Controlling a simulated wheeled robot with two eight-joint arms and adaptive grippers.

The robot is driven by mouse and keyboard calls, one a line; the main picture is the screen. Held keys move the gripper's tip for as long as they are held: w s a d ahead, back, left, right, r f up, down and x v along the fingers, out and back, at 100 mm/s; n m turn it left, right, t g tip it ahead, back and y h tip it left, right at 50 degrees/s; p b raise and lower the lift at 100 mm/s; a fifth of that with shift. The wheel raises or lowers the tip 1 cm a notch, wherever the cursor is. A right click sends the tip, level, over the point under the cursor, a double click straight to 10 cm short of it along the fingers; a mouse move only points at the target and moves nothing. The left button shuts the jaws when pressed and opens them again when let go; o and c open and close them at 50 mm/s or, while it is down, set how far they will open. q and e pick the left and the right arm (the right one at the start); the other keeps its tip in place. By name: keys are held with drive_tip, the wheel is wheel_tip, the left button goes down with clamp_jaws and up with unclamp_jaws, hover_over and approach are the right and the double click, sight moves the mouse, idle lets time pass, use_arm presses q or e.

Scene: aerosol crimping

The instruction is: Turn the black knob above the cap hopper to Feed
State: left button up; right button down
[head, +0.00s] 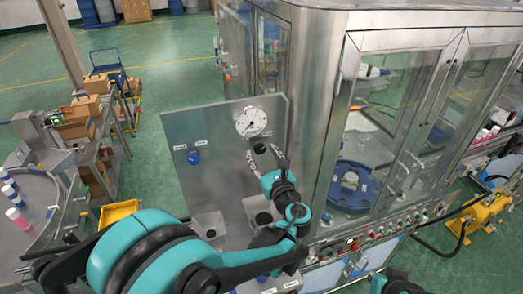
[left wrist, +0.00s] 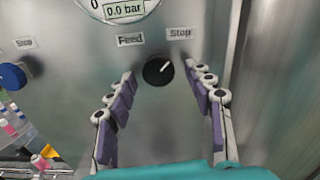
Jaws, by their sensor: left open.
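The black knob (left wrist: 158,71) sits on the steel panel below the "Feed" label (left wrist: 130,40) and the "Stop" label (left wrist: 180,33). Its white mark points up and right, toward "Stop". In the head view the black knob (head: 260,148) is small and close to my fingers. My left gripper (left wrist: 161,88) is open, with one finger on each side of the knob's lower area and nothing between them. It also shows in the head view (head: 265,160) in front of the panel. Whether the fingers touch the panel cannot be told. My right gripper is not in view.
A round gauge (head: 252,121) is above the knob; its display reads 0.0 bar. A blue knob (head: 193,158) is on the panel's left. Open steel bins (head: 208,224) are below. The glazed machine cabinet (head: 312,100) stands close on the right.

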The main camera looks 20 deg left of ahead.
use_arm(q)
drive_tip(key=shift+w+a, duration=0.3)
drive_tip(key=shift+w, duration=0.05)
drive_tip(key=shift+s+d+r, duration=0.1)
drive_tip(key=shift+s+d, duration=0.05)
drive_tip(key=shift+s, duration=0.1)
drive_tip(key=shift+w, duration=0.15)
drive_tip(key=c, duration=1.2)
